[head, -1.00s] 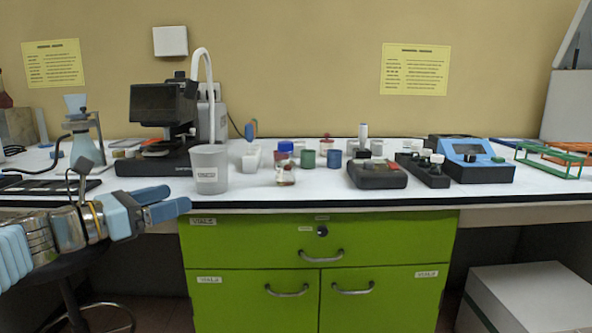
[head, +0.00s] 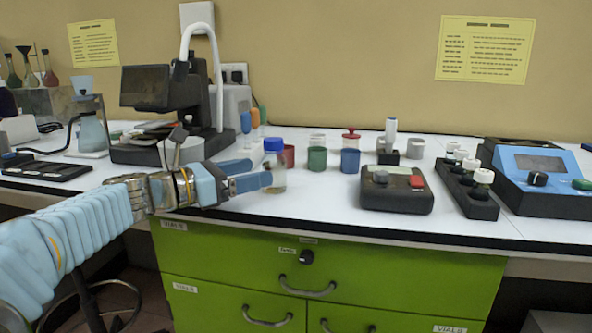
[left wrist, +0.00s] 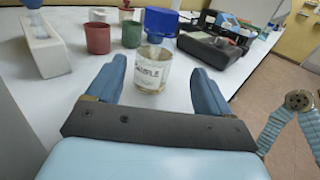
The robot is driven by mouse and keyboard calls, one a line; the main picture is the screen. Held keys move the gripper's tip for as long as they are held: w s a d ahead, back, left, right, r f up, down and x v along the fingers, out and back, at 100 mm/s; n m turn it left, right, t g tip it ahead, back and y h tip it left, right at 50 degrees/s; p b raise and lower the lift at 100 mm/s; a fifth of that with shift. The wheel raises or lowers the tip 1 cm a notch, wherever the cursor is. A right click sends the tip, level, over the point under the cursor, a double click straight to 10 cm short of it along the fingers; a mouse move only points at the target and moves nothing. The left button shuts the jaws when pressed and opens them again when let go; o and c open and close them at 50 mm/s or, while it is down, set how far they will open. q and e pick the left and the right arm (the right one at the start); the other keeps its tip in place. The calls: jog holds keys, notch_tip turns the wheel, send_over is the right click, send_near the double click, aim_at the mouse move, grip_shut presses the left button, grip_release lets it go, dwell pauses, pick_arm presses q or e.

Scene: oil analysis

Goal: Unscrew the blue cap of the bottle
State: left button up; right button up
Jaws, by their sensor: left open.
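The bottle is a small clear glass one with a label and a blue cap (head: 274,145). It stands upright near the front of the white bench in the head view. In the left wrist view, the bottle's glass body (left wrist: 152,72) is between my fingertips, and the cap (left wrist: 160,20) is above them at the top. My left gripper (head: 261,172) is open, its fingers level with the glass below the cap; it also shows in the left wrist view (left wrist: 158,70). There is a gap beside each finger.
Red (head: 288,155), green (head: 317,159) and blue (head: 350,160) containers stand behind and right of the bottle. A black device (head: 397,195) sits further right. The bench front is clear between bottle and device.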

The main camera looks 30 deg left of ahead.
aim_at(281, 152)
pick_arm(q)
jog(key=shift+w+d, duration=0.2)
jog(key=shift+w, duration=0.15)
jog(key=x, duration=0.4)
jog(key=p+x, duration=0.1)
jog(key=x, duration=0.2)
jog(key=shift+w+a+r, duration=0.15)
jog(key=shift+a+r, duration=0.15)
jog(key=shift+r, duration=0.1)
jog(key=c, duration=1.3)
jog(key=shift+r, duration=0.6)
jog(key=r, duration=0.2)
jog(key=r+p, duration=0.1)
jog(key=shift+s+d, duration=0.1)
jog(key=shift+s, duration=0.15)
jog(key=s+d+r, duration=0.1)
jog(key=s+r, duration=0.2)
jog(key=s, duration=0.1)
jog(key=s+d+r, duration=0.2)
jog(key=s+r, duration=0.1)
jog(key=s, duration=0.1)
jog(key=s+d+r+p, duration=0.1)
jog(key=s+r, duration=0.1)
jog(key=s, duration=0.2)
jog(key=shift+s+d+r, duration=0.3)
jog(key=shift+s+r, duration=0.05)
jog(key=shift+r, duration=0.05)
